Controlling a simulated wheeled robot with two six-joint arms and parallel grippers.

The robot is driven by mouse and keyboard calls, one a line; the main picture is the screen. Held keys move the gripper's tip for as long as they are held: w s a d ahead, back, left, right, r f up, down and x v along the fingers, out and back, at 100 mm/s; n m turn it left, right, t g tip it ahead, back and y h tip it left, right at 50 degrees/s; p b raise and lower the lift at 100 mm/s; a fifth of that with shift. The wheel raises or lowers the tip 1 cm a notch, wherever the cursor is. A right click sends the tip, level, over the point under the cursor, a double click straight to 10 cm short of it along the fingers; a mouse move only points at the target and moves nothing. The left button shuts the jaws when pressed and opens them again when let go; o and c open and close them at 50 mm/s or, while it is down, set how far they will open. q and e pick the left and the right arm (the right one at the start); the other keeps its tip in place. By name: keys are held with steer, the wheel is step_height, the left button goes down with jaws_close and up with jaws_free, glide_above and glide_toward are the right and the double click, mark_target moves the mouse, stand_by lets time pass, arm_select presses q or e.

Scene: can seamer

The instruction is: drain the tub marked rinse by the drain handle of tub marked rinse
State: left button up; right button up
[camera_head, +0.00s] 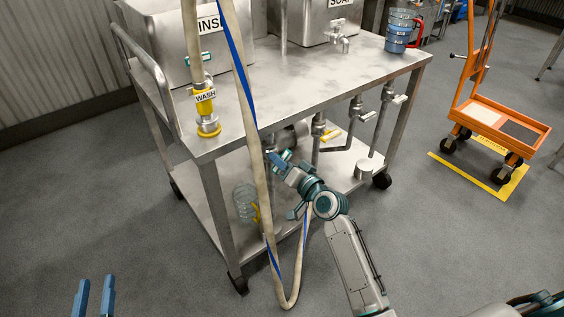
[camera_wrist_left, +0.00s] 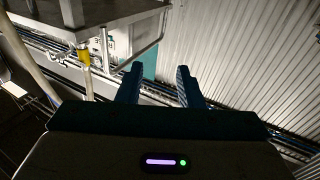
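The tub marked rinse (camera_head: 165,35) is the steel tub at the top left; its label, partly covered by a hose, shows "INS". My right gripper (camera_head: 279,157) is below the front edge of the steel table, behind the hanging hose and beside a pipe fitting under the tabletop. Its fingertips are small and partly hidden, so I cannot tell its state or whether it touches a handle. I cannot make out the rinse drain handle clearly. My left gripper (camera_head: 95,297) is empty, fingers apart, low at the left; it also shows in the left wrist view (camera_wrist_left: 157,85).
A pale hose with a blue stripe (camera_head: 278,288) hangs before the table (camera_head: 290,85). A yellow "WASH" fitting (camera_head: 208,118) stands at its left corner. Drain pipes with handles (camera_head: 355,108) hang underneath. The soap tub (camera_head: 315,22) and blue cups (camera_head: 398,32) are behind; an orange cart (camera_head: 500,120) stands right.

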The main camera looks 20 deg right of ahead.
steer(key=shift+c, duration=0.2)
jaws_close()
steer(key=shift+r+m+p, duration=0.15)
steer(key=shift+m+p, duration=0.8)
steer(key=shift+m, duration=0.25)
steer(key=shift+m+p, duration=0.5)
steer(key=shift+m, duration=0.4)
steer(key=shift+m+p, duration=0.6)
steer(key=shift+m, duration=0.5)
arm_select(q)
steer(key=s+f+g+p, duration=0.1)
steer(key=s+f+g, duration=0.8)
steer(key=f+g, duration=0.2)
steer(key=shift+s+d+f, duration=0.15)
steer(key=shift+d, duration=0.1)
arm_select(e)
steer(key=shift+m, duration=1.2)
